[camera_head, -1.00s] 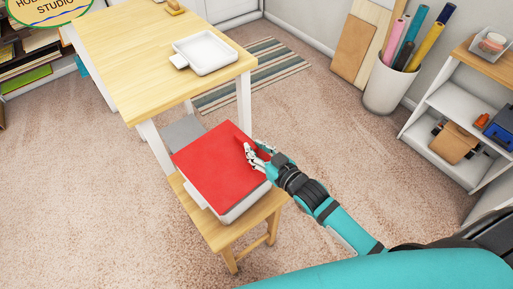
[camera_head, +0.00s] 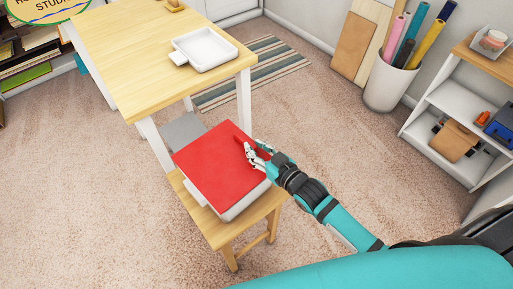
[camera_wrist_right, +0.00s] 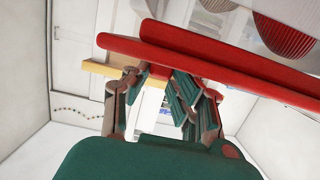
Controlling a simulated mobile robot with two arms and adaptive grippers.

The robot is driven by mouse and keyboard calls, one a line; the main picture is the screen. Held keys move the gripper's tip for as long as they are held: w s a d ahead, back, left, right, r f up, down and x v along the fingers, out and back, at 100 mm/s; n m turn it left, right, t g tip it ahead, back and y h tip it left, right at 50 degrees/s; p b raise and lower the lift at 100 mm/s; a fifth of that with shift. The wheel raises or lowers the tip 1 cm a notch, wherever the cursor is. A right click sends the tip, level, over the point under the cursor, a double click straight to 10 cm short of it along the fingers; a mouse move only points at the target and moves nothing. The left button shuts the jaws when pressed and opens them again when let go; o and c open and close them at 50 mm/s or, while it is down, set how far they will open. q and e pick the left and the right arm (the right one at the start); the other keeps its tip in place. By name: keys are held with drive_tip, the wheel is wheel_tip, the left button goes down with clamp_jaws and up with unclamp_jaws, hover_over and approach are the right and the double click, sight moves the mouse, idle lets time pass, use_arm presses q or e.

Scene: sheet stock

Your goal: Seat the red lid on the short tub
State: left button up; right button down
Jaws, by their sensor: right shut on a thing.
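The flat, square red lid (camera_head: 215,160) lies over the white short tub (camera_head: 240,207), which stands on a wooden stool. The lid hides the tub's top; only its side and a tab at the left show. I cannot tell whether the lid's rim is fully down all around. My right gripper (camera_head: 251,149) is at the lid's right side, shut on its raised red grip (camera_head: 240,142). In the right wrist view, my fingers (camera_wrist_right: 160,75) are against a red bar, with the broader red lid (camera_wrist_right: 250,65) beyond. My left gripper is out of view.
The wooden stool (camera_head: 228,236) stands beside a wooden table (camera_head: 130,70) bearing a white tray (camera_head: 205,50). A grey surface (camera_head: 182,132) is just behind the lid. A bin of rolls (camera_head: 388,90) and a shelf (camera_head: 455,105) stand right. Carpet around the stool is clear.

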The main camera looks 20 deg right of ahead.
drive_tip(key=shift+f, duration=0.15)
drive_tip(key=shift+f+b, duration=0.35)
drive_tip(key=shift+f, duration=0.55)
idle(0.7)
drive_tip(key=shift+c, duration=2.3)
unclamp_jaws()
